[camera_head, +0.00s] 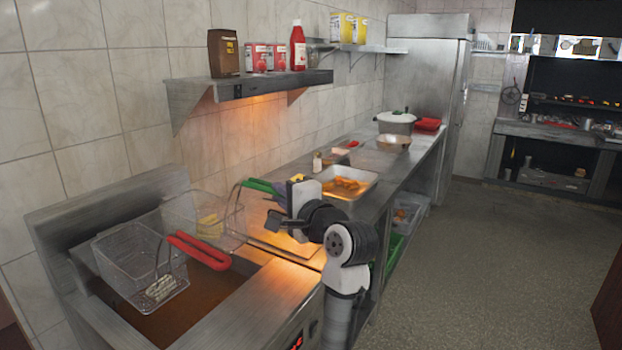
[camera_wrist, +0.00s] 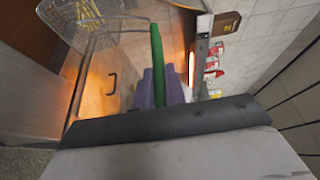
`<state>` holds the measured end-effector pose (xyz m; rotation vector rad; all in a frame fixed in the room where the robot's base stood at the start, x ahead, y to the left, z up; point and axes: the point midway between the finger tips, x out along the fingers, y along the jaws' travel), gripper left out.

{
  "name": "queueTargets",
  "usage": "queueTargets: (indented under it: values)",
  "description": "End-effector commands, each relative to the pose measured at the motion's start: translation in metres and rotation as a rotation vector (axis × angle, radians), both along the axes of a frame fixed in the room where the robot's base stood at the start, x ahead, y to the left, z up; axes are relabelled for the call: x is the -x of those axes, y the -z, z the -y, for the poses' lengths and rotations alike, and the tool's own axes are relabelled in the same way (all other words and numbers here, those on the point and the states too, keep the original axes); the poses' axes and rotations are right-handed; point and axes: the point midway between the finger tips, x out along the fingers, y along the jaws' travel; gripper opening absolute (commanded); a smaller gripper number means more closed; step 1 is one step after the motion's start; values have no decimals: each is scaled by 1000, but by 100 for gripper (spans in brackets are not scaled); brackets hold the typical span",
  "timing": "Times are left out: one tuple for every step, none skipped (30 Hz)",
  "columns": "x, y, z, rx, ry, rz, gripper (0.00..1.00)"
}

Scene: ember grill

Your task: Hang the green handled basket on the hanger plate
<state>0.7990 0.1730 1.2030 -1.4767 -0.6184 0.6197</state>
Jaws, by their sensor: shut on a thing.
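The green-handled basket (camera_head: 185,213) is a wire basket held up above the fryer, with yellow food in it. Its green handle (camera_head: 258,186) points right towards my gripper (camera_head: 280,208). In the wrist view my gripper (camera_wrist: 163,88) is shut on the green handle (camera_wrist: 157,58), with the wire basket (camera_wrist: 82,20) at upper left. The upright steel panel (camera_head: 110,200) behind the fryer appears to be the hanger plate; the basket is in front of its right part in the head view. I cannot tell whether they touch.
A red-handled basket (camera_head: 135,258) sits at the left of the fryer, close to the held basket. A wall shelf (camera_head: 250,88) with boxes and a red bottle is above. A steel counter (camera_head: 375,180) with a food tray (camera_head: 347,187) stands beyond. The floor at right is clear.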

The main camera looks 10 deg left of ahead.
Motion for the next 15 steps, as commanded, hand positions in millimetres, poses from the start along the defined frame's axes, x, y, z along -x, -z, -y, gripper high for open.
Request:
queueTargets:
  values:
    - [2,-2,-5,-3,-9,1,0]
    - [3,-1,-7,-3,-12,3,0]
    - [4,-1,-9,-3,-14,3,0]
    - [4,0,-10,-3,-16,3,0]
    - [4,0,-11,-3,-17,3,0]
    - [4,0,-12,-4,-17,4,0]
    - [3,1,-13,-4,-17,4,0]
    - [3,1,-14,-4,-17,4,0]
    - [2,1,-16,-4,-17,4,0]
    - [1,1,-17,-4,-17,4,0]
    - [1,1,-19,-4,-17,4,0]
    - [0,1,-21,-4,-16,4,0]
    - [-1,1,-23,-4,-17,4,0]
    - [-1,1,-25,-4,-17,4,0]
    - [-2,1,-28,-3,-18,3,0]
